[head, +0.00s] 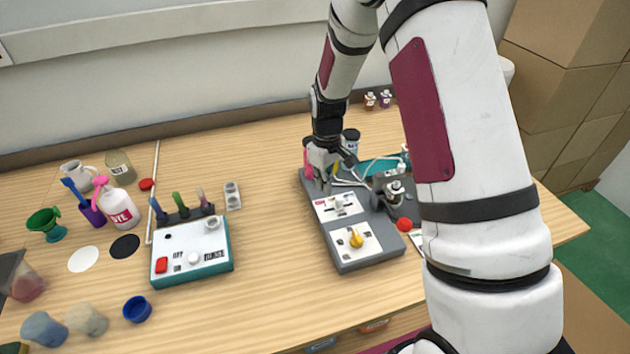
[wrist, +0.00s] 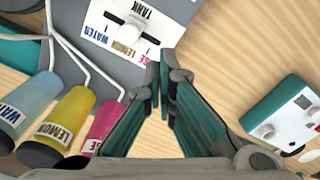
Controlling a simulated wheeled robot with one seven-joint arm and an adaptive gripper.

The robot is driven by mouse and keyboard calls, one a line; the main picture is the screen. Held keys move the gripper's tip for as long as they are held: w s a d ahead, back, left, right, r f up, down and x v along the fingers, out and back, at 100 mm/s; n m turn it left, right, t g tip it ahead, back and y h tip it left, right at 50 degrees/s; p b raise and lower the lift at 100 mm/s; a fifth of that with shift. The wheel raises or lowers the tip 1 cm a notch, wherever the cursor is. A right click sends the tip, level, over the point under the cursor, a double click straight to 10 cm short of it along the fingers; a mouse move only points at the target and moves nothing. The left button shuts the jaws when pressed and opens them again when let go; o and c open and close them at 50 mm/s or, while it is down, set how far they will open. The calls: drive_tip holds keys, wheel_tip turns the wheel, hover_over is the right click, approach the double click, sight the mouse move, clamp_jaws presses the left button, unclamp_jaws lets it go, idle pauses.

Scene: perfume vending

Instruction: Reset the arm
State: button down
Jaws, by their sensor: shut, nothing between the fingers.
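My gripper (head: 323,172) points down over the back left part of the grey perfume machine (head: 340,262). In the wrist view its two teal fingers (wrist: 165,80) meet at the tips with nothing between them. Ahead of the fingertips is the white TANK selector panel (wrist: 130,28) with a white slider knob (wrist: 131,31). In the head view the panel (head: 338,206) lies just in front of the gripper. My arm hides much of the machine's right and back side.
Blue WATER (wrist: 28,102), yellow LEMON (wrist: 62,125) and pink tanks (wrist: 101,130) stand close left of the fingers. A teal-and-white control box (head: 192,252) stands left of the machine. Bottles and cups crowd the far left. Bare table lies between box and machine.

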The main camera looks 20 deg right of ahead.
drive_tip(key=s+r+m+t, duration=0.1)
drive_tip(key=s+r, duration=0.2)
drive_tip(key=r, duration=0.4)
drive_tip(key=s+a+r+m+t, duration=0.1)
drive_tip(key=s+r, duration=0.1)
drive_tip(key=r, duration=0.5)
drive_tip(key=s+r+m+t, duration=0.1)
drive_tip(key=s+r, duration=0.2)
drive_tip(key=r, duration=0.4)
drive_tip(key=s+r+m+t, duration=0.1)
drive_tip(key=s+r, duration=0.2)
drive_tip(key=s, duration=0.3)
drive_tip(key=s+r+m, duration=0.1)
drive_tip(key=s+r, duration=0.2)
drive_tip(key=s, duration=0.3)
drive_tip(key=s+a+r+m+t, duration=0.1)
drive_tip(key=s+r, duration=0.2)
drive_tip(key=s, duration=0.3)
drive_tip(key=shift+s+r+t+b, duration=0.25)
drive_tip(key=shift+s+t+b, duration=0.05)
drive_tip(key=shift+s, duration=0.05)
drive_tip(key=shift+s, duration=0.1)
